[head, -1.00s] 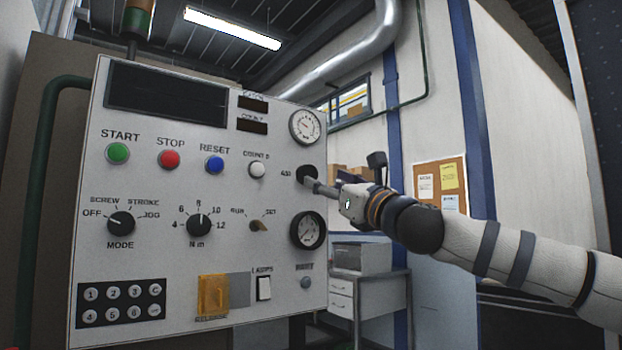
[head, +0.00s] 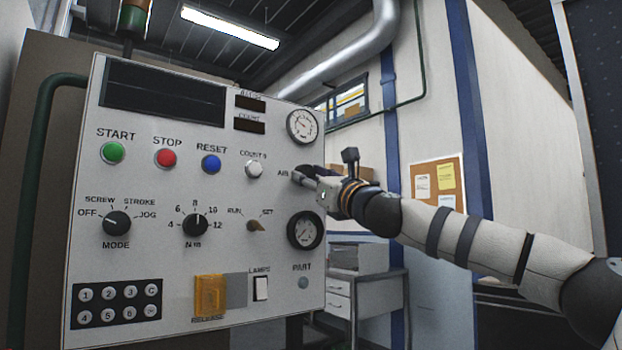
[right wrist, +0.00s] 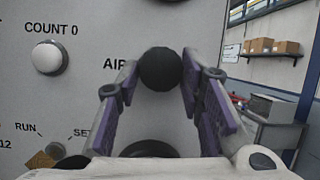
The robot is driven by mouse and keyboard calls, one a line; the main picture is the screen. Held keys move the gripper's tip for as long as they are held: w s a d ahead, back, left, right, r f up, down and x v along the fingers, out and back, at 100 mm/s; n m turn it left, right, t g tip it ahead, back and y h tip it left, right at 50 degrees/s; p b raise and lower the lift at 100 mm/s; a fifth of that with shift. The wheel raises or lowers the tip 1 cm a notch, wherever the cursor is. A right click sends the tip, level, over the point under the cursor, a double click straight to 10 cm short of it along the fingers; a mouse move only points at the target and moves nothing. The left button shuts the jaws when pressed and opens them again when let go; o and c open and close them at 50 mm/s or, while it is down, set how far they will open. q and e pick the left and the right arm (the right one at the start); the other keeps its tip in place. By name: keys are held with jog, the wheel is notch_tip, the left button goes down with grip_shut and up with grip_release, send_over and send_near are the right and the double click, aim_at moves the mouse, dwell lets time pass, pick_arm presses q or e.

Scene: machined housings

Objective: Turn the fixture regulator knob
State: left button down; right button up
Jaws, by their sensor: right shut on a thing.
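The regulator knob (right wrist: 160,69) is a round black knob beside the word AIR on the white panel (head: 180,260). In the head view the knob (head: 313,169) shows partly behind the fingers. My right gripper (head: 303,176) reaches in from the right and is shut on the knob. In the right wrist view its two purple-padded fingers stand on either side of the knob, which lies between their tips. My left gripper is not in view.
A pressure gauge (head: 302,126) sits above the knob and another (head: 305,230) below it. The white COUNT 0 button (head: 254,169) and the RUN/SET selector (head: 256,225) are to the left. A grey cabinet (head: 350,290) stands behind the panel at the right.

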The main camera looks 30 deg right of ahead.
jog(key=shift+m, duration=0.3)
jog(key=m+g+h, duration=0.1)
jog(key=m+h, duration=0.1)
jog(key=m, duration=0.2)
jog(key=m+h, duration=0.2)
jog(key=m, duration=0.3)
jog(key=a+m+g+h, duration=0.1)
jog(key=m+h, duration=0.1)
jog(key=m, duration=0.2)
jog(key=shift+s+r+g, duration=0.1)
jog(key=shift+r+g, duration=0.2)
jog(key=m, duration=0.2)
jog(key=m+g, duration=0.1)
jog(key=m, duration=0.1)
jog(key=m+g+h, duration=0.1)
jog(key=m, duration=0.1)
jog(key=shift+r, duration=0.25)
jog(key=shift+r+m+g+y, duration=0.1)
jog(key=shift+m+g+y, duration=0.3)
jog(key=shift+m, duration=0.8)
jog(key=shift+r+m+g+y, duration=0.1)
jog(key=shift+m+g, duration=0.5)
jog(key=shift+m, duration=0.6)
jog(key=o, duration=1.2)
jog(key=shift+c, duration=0.2)
